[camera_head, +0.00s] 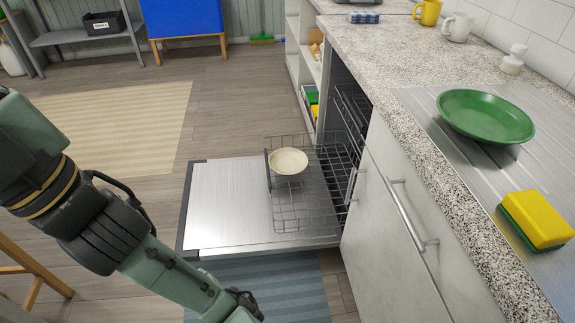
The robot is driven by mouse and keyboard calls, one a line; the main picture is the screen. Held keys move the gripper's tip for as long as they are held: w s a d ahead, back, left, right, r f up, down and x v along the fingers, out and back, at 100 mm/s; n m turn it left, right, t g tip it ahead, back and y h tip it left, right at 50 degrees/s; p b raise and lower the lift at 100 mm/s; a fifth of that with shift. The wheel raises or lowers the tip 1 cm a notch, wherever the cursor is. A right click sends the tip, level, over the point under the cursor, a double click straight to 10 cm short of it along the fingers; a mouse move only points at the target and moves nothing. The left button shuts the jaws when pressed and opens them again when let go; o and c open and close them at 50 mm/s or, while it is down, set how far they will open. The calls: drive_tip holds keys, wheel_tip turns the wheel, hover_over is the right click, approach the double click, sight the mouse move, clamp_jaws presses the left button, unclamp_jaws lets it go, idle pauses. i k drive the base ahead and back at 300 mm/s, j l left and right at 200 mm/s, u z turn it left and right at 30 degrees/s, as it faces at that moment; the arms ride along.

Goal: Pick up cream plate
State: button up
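The cream plate (288,161) is a small round dish, seen from above. It sits in the wire dishwasher rack (292,224), near the rack's far left part, and looks slightly tilted. The rack rests on the lowered dishwasher door (230,207). My arm reaches from the left edge down to the bottom edge of the view, nearer to me than the door and apart from the plate. My gripper cannot be made out; the arm's end is cut off at the bottom edge.
A green plate (486,115) and a yellow-green sponge (537,219) lie on the right counter (370,50). Yellow (427,12) and white (457,27) mugs stand farther back. Cabinet handles (412,213) stick out right of the door.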

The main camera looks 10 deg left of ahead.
sight(286, 161)
drive_tip(key=i+j+z, duration=0.25)
drive_tip(key=i+j, duration=0.2)
drive_tip(key=i+j+z, duration=0.2)
drive_tip(key=i+j, duration=0.25)
drive_tip(key=j, duration=0.15)
